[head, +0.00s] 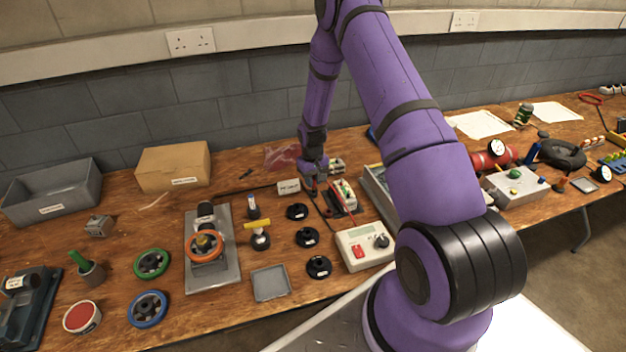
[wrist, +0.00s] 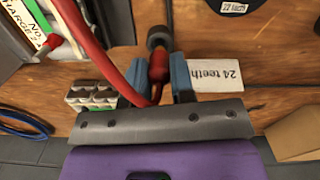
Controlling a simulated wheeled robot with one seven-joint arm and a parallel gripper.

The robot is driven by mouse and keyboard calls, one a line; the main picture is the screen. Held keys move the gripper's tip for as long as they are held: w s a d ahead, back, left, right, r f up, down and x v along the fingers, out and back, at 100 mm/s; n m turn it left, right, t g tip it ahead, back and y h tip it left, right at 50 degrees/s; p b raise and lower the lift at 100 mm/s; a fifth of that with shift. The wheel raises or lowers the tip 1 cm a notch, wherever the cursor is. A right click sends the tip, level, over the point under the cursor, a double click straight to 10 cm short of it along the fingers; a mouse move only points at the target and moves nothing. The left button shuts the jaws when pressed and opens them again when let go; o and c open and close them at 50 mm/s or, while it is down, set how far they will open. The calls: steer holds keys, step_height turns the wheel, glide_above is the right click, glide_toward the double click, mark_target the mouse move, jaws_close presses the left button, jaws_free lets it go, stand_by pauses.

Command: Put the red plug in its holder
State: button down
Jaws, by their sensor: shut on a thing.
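The red plug (wrist: 159,68) is between the two blue fingertips of my gripper (wrist: 158,76) in the wrist view. A dark round piece (wrist: 158,37) shows at its far end; I cannot tell whether this is part of the plug or its holder. A thick red cable (wrist: 100,55) runs from it to the left. The charger (wrist: 48,22), a pale labelled box, lies left of my gripper. In the head view my gripper (head: 314,187) is low over the bench, just left of the charger (head: 344,196); the plug is too small to make out there.
A "24 teeth" card (wrist: 215,73) lies right of my fingers, and a small block with sockets (wrist: 92,97) lies left. A cardboard box (head: 172,167) stands at the back left.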

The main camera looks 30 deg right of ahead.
steer(key=shift+f, duration=1.15)
steer(key=c, duration=0.9)
jaws_free()
steer(key=r, duration=1.1)
steer(key=shift+w, duration=0.25)
steer(key=shift+f, duration=0.1)
